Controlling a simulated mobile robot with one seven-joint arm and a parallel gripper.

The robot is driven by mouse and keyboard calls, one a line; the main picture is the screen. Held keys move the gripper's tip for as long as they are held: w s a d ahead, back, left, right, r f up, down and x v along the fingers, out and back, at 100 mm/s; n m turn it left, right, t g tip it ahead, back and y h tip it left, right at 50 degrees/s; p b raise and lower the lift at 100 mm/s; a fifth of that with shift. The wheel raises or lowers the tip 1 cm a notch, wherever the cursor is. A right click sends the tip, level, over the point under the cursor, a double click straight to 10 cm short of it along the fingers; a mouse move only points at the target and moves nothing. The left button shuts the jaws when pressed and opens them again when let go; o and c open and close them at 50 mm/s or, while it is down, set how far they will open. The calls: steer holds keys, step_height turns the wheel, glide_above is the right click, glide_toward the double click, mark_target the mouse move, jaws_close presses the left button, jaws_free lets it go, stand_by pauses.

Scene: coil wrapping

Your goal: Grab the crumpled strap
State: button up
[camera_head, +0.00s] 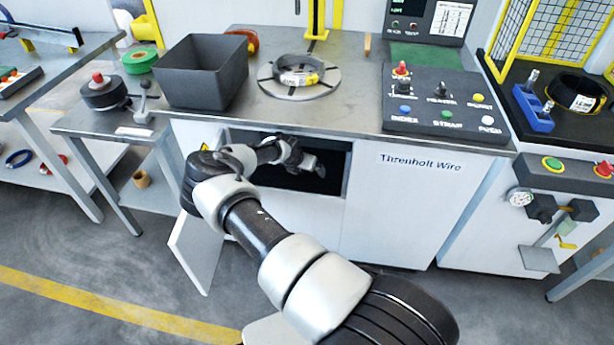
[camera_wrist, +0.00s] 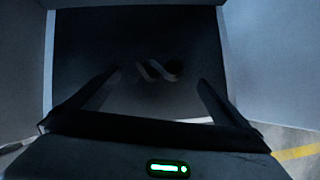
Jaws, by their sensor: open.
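The crumpled strap (camera_wrist: 158,70) shows in the wrist view as a small, dark, wavy piece inside a dim compartment. It lies ahead of my gripper (camera_wrist: 160,82), roughly between the lines of its two fingers and apart from them. The fingers are spread wide with nothing between them. In the head view my gripper (camera_head: 318,168) is at the opening of the dark compartment (camera_head: 334,187) under the bench. The strap is not visible in the head view.
The compartment door (camera_head: 197,250) hangs open at the left. Above is the steel bench top (camera_head: 345,110) with a grey bin (camera_head: 202,75), a wrapped coil (camera_head: 298,72) on a round plate and a control panel (camera_head: 440,105). The compartment walls stand close around my gripper.

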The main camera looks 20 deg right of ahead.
steer(key=shift+b+x, duration=0.55)
steer(key=shift+x, duration=0.5)
steer(key=shift+w+d+f+b, duration=0.25)
steer(key=shift+f+b, duration=0.15)
steer(key=shift+b, duration=0.25)
steer(key=c, duration=1)
steer(key=shift+r, duration=0.15)
